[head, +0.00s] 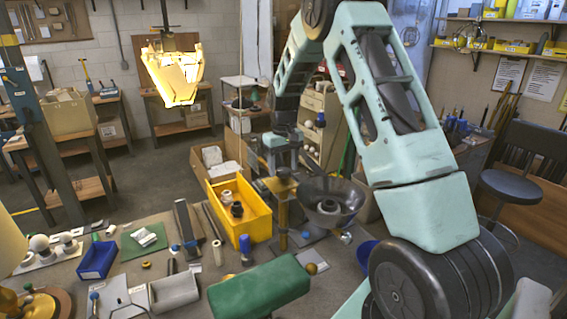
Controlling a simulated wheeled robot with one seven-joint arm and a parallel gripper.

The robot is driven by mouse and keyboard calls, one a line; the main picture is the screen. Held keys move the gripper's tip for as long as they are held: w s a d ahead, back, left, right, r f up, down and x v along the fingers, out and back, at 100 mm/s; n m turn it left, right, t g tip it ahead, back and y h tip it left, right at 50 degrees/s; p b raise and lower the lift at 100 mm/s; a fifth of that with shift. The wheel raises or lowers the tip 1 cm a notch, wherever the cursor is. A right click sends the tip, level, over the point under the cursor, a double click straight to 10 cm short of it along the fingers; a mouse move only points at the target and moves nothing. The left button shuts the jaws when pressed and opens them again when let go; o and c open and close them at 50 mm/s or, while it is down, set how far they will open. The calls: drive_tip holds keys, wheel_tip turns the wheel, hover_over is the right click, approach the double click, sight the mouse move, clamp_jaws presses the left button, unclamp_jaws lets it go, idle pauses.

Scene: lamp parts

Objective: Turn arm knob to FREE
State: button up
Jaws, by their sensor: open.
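My gripper (283,164) is open, small and partly hidden at the end of my arm, just above a brass-coloured post (283,215) that stands on the bench. I cannot make out its fingertips clearly or tell whether they touch anything. A dark bowl-shaped shade (345,190) with a ring-like piece (328,206) inside stands just right of the post. I cannot tell which part is the arm knob. No FREE marking is readable.
A yellow bin (256,222) with dark round parts stands left of the post. A green padded block (260,288), a grey tray (173,292) and a blue bin (97,260) are nearer. Loose parts crowd the bench. A lit lamp (173,72) hangs behind.

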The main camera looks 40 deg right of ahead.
drive_tip(key=shift+f, duration=0.25)
drive_tip(key=c, duration=1)
